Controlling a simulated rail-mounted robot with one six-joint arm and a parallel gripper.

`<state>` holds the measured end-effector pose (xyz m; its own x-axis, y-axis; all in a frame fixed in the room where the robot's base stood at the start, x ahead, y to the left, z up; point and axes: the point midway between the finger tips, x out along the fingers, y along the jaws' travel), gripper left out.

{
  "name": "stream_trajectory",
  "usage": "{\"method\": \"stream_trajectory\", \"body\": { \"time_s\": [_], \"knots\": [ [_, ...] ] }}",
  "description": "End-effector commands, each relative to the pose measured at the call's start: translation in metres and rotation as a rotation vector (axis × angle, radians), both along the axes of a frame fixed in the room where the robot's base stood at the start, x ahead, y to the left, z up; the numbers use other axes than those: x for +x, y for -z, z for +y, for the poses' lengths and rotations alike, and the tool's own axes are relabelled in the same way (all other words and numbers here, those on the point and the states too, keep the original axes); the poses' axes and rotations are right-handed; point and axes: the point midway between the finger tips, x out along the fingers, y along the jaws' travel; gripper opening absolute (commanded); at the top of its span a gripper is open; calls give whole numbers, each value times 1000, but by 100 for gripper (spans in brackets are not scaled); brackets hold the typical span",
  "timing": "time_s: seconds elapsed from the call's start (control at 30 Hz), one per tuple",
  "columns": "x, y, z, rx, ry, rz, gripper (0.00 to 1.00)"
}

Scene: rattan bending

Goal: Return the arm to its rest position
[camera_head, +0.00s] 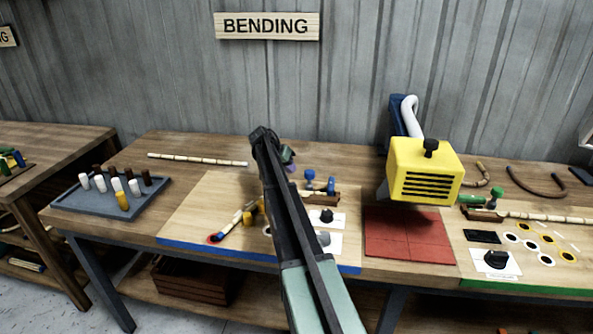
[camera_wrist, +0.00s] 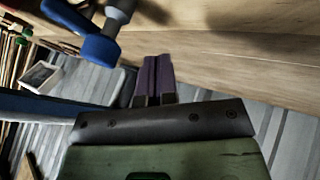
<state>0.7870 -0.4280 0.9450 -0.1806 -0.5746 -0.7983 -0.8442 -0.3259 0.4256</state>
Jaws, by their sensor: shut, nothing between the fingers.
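My arm (camera_head: 300,262) reaches up from the bottom middle of the head view, over the wooden work board. My gripper (camera_head: 286,157) is at its far end, mostly hidden behind the arm; a bit of purple shows there. In the wrist view the purple fingers of my gripper (camera_wrist: 159,75) are together with nothing between them. They are apart from the blue-capped part (camera_wrist: 100,47) at the upper left.
A yellow machine (camera_head: 425,170) stands right of my arm above a red tiled mat (camera_head: 408,240). A grey tray (camera_head: 75,205) with several pegs is at the left. A rattan pole (camera_head: 198,159) lies at the back. Bent rattan pieces (camera_head: 538,182) lie at the right.

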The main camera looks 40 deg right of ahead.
Motion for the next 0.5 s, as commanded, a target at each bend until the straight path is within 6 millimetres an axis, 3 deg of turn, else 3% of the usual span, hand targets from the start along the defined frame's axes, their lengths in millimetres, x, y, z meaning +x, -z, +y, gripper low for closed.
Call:
{"method": "stream_trajectory", "body": {
  "time_s": [0.03, 0.2, 0.33, 0.5],
  "knots": [
    [4, -26, 9, 0, -3, 1, 0],
    [16, -67, 37, 1, -4, 0, 0],
    [22, -82, 51, 0, -2, -1, 0],
    [23, -80, 55, 1, -1, 0, 0]
  ]
}}
